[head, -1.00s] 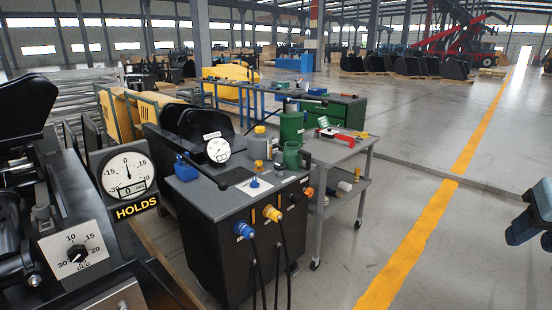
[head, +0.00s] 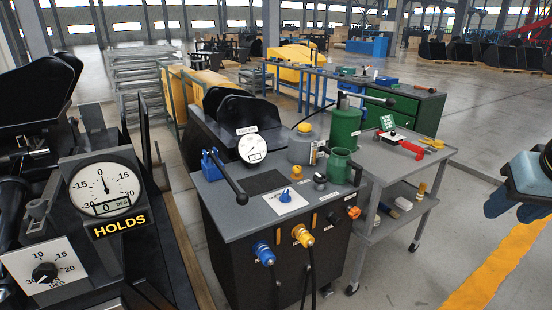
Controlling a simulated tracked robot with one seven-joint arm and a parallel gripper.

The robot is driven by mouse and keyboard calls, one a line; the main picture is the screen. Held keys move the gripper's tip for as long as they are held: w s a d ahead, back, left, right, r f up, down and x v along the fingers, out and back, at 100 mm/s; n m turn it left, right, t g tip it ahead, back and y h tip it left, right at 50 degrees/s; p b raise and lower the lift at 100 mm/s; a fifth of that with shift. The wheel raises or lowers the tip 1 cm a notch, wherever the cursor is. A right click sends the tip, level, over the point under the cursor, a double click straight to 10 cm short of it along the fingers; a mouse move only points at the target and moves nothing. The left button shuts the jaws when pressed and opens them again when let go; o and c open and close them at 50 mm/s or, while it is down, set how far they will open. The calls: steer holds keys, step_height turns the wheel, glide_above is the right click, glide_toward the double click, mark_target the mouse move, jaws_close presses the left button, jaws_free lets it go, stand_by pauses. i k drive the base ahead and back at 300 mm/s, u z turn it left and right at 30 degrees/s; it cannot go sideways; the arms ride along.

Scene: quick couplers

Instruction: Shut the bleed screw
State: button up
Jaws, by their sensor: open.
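A dark console (head: 225,222) stands in the middle of the head view. On its top are a white plate with a blue knob (head: 284,195), a blue valve body (head: 211,164) with a long black lever, and a round pressure gauge (head: 252,149). I cannot tell which small part is the bleed screw. My gripper (head: 512,206), with blue fingers, is open and empty at the right edge, well apart from the console.
Hoses hang in front. A "HOLDS" dial (head: 104,187) is at left. Floor is clear at right.

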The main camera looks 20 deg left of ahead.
mark_target(297, 170)
steer(key=u, duration=0.3)
steer(key=i, duration=0.9)
steer(key=u, duration=1.05)
steer(key=i, duration=0.5)
steer(key=u, duration=0.2)
steer(key=k, duration=0.8)
steer(key=u, duration=0.2)
steer(key=i, duration=0.8)
steer(key=z, duration=0.05)
